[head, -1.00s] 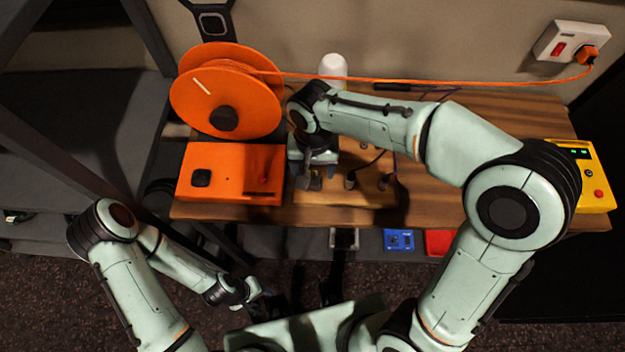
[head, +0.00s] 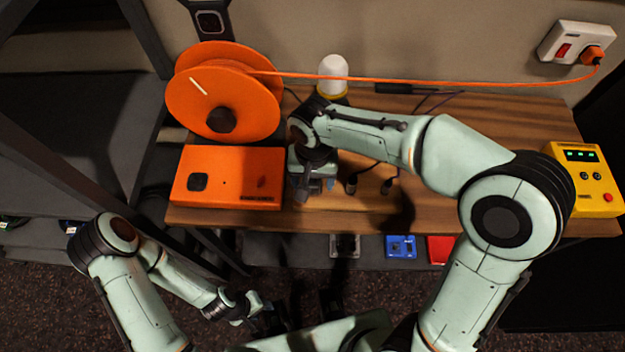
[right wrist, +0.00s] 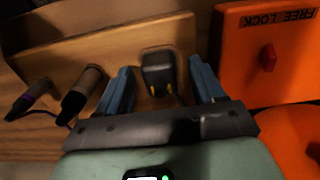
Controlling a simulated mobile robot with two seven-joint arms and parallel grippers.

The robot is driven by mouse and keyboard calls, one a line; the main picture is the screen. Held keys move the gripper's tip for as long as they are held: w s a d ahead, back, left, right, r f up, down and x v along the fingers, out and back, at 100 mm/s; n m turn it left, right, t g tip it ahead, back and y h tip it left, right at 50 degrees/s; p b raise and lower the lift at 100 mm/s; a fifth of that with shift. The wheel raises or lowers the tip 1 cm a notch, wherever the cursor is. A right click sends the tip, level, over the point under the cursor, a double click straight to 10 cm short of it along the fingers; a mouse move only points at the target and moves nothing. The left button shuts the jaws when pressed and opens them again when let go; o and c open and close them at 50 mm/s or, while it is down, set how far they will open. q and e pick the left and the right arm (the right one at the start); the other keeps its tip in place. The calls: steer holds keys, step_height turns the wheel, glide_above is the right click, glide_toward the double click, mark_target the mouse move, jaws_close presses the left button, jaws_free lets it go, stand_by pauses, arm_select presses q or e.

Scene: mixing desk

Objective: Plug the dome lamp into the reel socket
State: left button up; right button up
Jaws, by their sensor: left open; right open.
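The dome lamp (head: 332,72), white with a yellow base ring, stands at the back of the desk. The orange reel box (head: 236,165) has a dark square socket (head: 198,182) on its front, left of a red knob. My right gripper (head: 314,188) is just right of this box. My left gripper (head: 268,318) is open and empty, low in front of the desk.
The orange drum (head: 222,95) stands behind the box; its cable runs to a wall outlet (head: 577,42). Two other dark plugs (head: 352,183) (head: 388,184) are right of my right gripper. A yellow device (head: 590,182) sits at the desk's right end.

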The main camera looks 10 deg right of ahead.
mark_target(313, 180)
stand_by(0.5)
jaws_close()
arm_select(q)
steer(key=shift+w+r+p, duration=0.4)
steer(key=shift+r+p, duration=0.25)
steer(key=shift+r, duration=0.1)
steer(key=shift+w+r+p, duration=0.45)
steer(key=shift+r+p, duration=0.25)
steer(key=shift+r, duration=0.1)
steer(key=shift+w+r+p, duration=0.4)
steer(key=shift+r+p, duration=0.25)
steer(key=shift+r, duration=0.1)
arm_select(e)
steer(key=shift+r, duration=3)
